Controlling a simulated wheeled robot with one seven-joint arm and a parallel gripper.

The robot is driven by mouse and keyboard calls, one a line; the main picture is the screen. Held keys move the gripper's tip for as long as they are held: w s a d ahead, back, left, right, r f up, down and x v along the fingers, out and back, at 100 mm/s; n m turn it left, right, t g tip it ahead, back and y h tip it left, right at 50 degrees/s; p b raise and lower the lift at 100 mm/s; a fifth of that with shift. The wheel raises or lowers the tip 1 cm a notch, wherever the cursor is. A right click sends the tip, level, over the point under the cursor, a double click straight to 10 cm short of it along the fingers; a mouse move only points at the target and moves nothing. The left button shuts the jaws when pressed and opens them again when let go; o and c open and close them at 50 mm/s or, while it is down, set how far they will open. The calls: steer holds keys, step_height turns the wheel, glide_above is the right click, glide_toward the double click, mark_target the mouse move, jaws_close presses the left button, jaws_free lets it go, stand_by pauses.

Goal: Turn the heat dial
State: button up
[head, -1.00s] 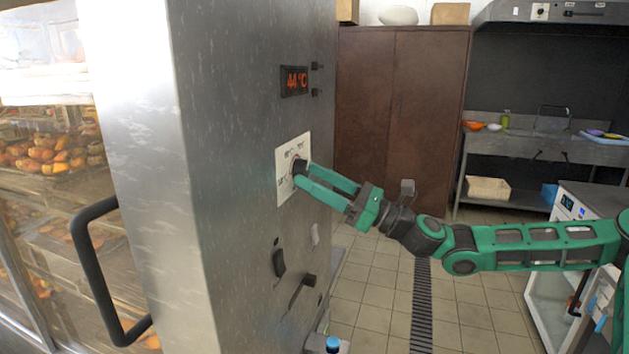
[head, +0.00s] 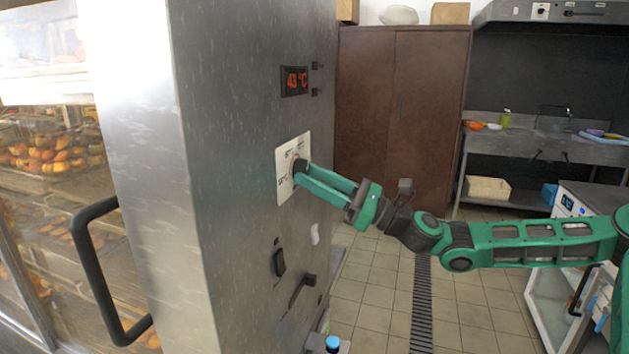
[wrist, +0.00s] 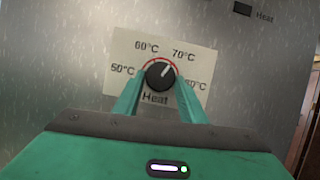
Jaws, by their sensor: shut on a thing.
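The black heat dial (wrist: 160,74) sits on a pale plate (wrist: 205,62) marked 50, 60 and 70 °C, with a fourth mark partly hidden by a finger. A red arc runs around the dial's top. Its white pointer line tilts up and right, between 60 and 70 °C, nearer 70. My gripper (head: 299,171) is shut on the dial, one finger on each side in the wrist view. In the head view the fingers hide most of the dial. A display (head: 294,81) above the plate (head: 284,160) reads 43 °C in red.
The dial is on the steel side of a cabinet (head: 235,120) with a glass front and a black door handle (head: 84,245). Below the plate are a black switch (head: 279,262) and a lever (head: 301,290). Tiled floor (head: 375,290) lies open to the right.

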steer(key=n+g, duration=0.1)
steer(key=n, duration=0.1)
steer(key=n+g, duration=0.2)
steer(key=n, duration=0.1)
steer(key=w+n+g, duration=0.1)
steer(key=n, duration=0.2)
steer(key=shift+d+r, duration=0.1)
steer(key=shift+d, duration=0.05)
steer(key=n+g, duration=0.1)
steer(key=n, duration=0.2)
steer(key=n+g+h, duration=0.1)
steer(key=n+g, duration=0.1)
steer(key=n, duration=0.2)
steer(key=shift+w+r, duration=0.1)
steer(key=shift+r, duration=0.1)
steer(key=n+h, duration=0.1)
steer(key=n, duration=0.3)
steer(key=n+h, duration=0.1)
steer(key=n, duration=0.1)
steer(key=shift+d+r+n+g+h, duration=0.1)
steer(key=shift+r+n+g+h, duration=0.2)
steer(key=shift+r+n, duration=0.1)
steer(key=n+h, duration=0.2)
steer(key=n, duration=0.2)
steer(key=shift+r, duration=0.1)
steer(key=shift+n, duration=0.3)
steer(key=o, duration=1.1)
steer(key=shift+c, duration=0.2)
steer(key=shift+r, duration=0.1)
